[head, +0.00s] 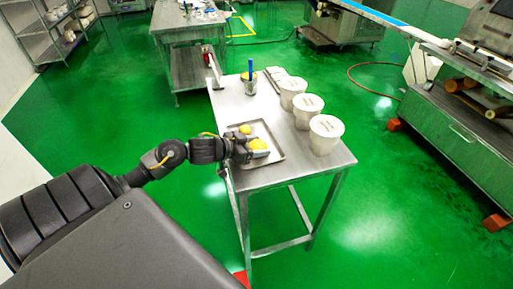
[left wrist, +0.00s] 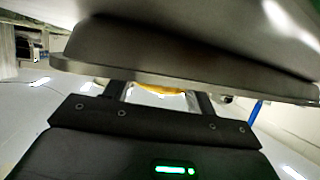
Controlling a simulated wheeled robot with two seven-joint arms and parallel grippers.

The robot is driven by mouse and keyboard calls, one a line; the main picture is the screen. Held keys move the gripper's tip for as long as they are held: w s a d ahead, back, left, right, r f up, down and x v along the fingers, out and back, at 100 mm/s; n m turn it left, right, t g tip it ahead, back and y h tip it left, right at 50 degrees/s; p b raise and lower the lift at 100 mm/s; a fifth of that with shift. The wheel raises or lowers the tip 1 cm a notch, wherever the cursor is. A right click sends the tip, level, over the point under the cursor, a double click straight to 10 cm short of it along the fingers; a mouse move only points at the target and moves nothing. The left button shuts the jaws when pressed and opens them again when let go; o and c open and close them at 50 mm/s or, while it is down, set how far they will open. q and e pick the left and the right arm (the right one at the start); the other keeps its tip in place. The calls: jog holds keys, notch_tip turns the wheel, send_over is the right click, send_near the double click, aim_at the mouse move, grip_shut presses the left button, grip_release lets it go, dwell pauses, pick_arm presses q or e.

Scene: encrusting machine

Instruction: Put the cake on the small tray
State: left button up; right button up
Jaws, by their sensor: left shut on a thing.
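The small tray (head: 279,156) is a shallow grey metal tray on the near part of the steel table. Two yellow round pieces show over it in the head view: a cake (head: 259,144) and another yellow piece (head: 245,129) just behind it to the left. My left gripper (head: 250,148) reaches in from the left over the tray's left side. It is shut on a cake, whose yellow edge (left wrist: 165,90) shows between the fingers in the left wrist view. The gripper partly hides the yellow pieces, and I cannot tell whether the held cake touches the tray. My right gripper is not in view.
Several white lidded tubs (head: 326,135) line the table's right side. A metal cup with a blue-handled tool (head: 250,85) stands behind the tray. A machine (head: 460,120) stands at the right, and another table (head: 190,60) at the back.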

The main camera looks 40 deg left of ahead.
pick_arm(q)
jog(key=shift+f, duration=0.35)
jog(key=shift+f, duration=0.1)
jog(key=o, duration=1)
jog(key=v, duration=1.2)
